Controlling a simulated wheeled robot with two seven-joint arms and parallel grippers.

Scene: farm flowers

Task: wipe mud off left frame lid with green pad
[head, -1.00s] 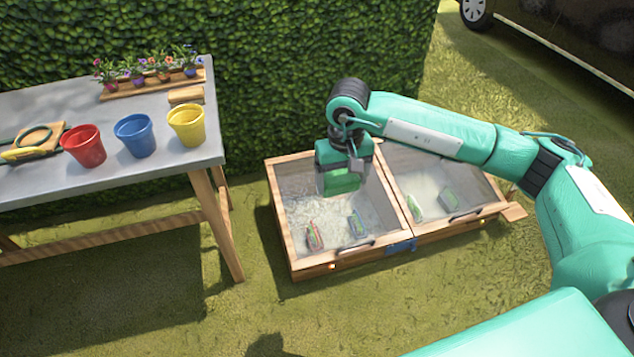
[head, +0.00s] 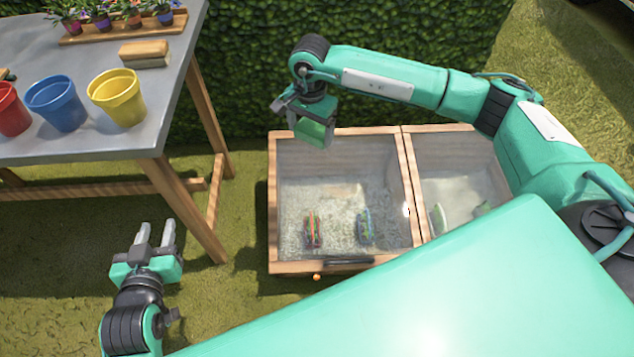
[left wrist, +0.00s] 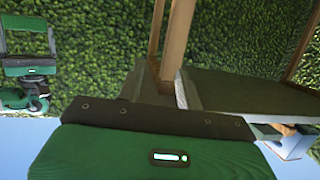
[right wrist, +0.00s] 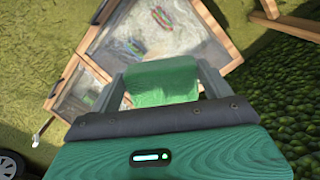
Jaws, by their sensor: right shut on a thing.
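The left frame lid (head: 272,205) is a wood-rimmed glass pane, shut over the left cold frame. A pale brown smear (head: 343,189) shows near its middle; I cannot tell for sure that it is mud. My right gripper (head: 311,112) is shut on the green pad (head: 312,132), near the lid's back left edge. The pad appears raised above it; contact is unclear. The pad also shows between the fingers in the right wrist view (right wrist: 163,80). My left gripper (head: 154,236) is open and empty, left of the frame, near the table leg.
The right frame (head: 455,129) adjoins the left one. A red and a blue-green item (head: 364,227) show through the left glass. The grey table (head: 135,158) holds a yellow pot (head: 117,98), a blue pot (head: 57,104) and a wooden brush-like block (head: 144,52). The hedge stands behind.

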